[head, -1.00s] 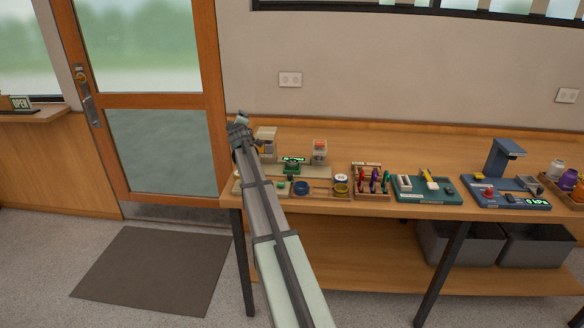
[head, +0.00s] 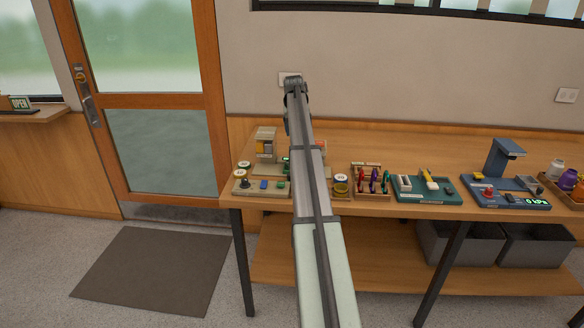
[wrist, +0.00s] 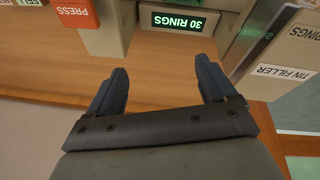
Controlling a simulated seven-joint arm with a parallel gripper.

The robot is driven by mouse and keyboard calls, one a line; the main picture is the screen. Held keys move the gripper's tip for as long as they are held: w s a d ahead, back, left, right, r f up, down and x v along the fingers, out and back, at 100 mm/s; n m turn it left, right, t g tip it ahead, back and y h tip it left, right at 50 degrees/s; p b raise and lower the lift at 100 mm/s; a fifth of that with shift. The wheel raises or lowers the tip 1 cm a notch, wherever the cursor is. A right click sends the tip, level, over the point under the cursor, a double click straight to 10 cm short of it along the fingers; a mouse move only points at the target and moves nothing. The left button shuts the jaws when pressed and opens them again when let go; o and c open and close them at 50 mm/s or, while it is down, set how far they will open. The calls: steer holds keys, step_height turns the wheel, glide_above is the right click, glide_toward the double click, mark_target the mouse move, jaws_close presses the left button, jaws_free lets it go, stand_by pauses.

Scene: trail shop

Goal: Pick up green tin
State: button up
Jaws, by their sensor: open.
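I cannot pick out a green tin for certain in either view. In the head view a small green item (head: 281,184) sits at the front left of the bench, too small to identify. My arm crosses the middle of the bench and hides part of what lies behind it. My gripper (wrist: 162,68) is open and empty in the wrist view, with bare wood and a display reading "30 RINGS" (wrist: 184,20) beyond its fingers. No tin shows between the fingers.
In the wrist view there are an orange "PRESS" label (wrist: 75,13) and a "TIN FILLER" label (wrist: 290,70). In the head view, a beige dispenser (head: 265,145), a rack of coloured tools (head: 372,181), a teal tray (head: 430,196) and a blue press (head: 503,160) stand on the bench.

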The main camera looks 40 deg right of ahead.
steer(key=s+a+r+m+g+y, duration=0.1)
steer(key=a+m+g+y, duration=0.1)
steer(key=a+m+y, duration=0.15)
steer(key=shift+n+h, duration=0.25)
steer(key=shift+n, duration=0.2)
steer(key=f, duration=0.8)
steer(key=shift+s+a, duration=0.15)
steer(key=shift+a, duration=0.15)
steer(key=shift+s+a+f, duration=0.1)
steer(key=shift+a+f, duration=0.05)
steer(key=shift+f, duration=0.6)
steer(key=shift+a+f, duration=0.1)
steer(key=shift+f, duration=1.85)
steer(key=shift+c, duration=0.2)
